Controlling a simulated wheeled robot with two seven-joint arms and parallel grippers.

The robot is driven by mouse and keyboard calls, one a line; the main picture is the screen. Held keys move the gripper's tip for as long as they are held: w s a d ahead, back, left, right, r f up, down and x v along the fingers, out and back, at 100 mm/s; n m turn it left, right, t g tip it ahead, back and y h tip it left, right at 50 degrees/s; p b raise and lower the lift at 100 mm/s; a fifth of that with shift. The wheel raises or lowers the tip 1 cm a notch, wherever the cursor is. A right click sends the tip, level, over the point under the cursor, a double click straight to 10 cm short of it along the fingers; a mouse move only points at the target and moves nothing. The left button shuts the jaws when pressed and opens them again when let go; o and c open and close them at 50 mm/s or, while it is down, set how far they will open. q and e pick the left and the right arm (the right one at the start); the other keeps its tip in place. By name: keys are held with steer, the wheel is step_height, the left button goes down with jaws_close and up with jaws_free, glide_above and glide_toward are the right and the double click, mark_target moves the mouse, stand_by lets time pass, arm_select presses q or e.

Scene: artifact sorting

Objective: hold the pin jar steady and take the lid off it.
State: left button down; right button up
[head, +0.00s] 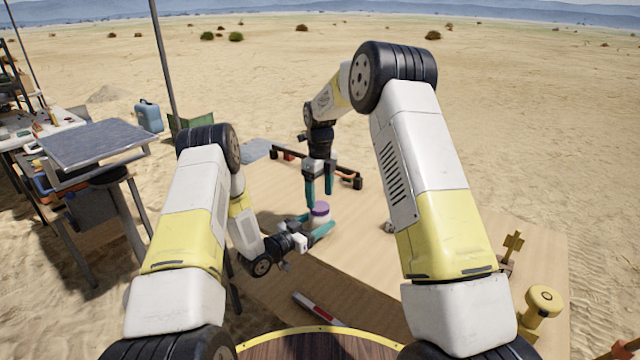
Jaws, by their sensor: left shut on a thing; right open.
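The pin jar (321,219) is a small white jar standing upright on the wooden table. Its purple lid (320,208) sits on top of it. My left gripper (318,224) comes in low from the left and is shut on the jar's body, with one teal finger in front of it. The other finger is partly hidden behind the jar. My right gripper (319,197) points straight down over the lid, open, with its teal fingertips just above or beside the lid. I cannot tell whether they touch it.
A dark bar with black ends (345,174) lies behind the jar. A red and white object (318,309) lies near the front edge. Yellow objects (512,246) stand at the right. A small grey item (388,227) lies right of the jar. The table between is mostly clear.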

mark_target(320, 206)
steer(key=shift+f, duration=1.55)
steer(key=shift+c, duration=0.2)
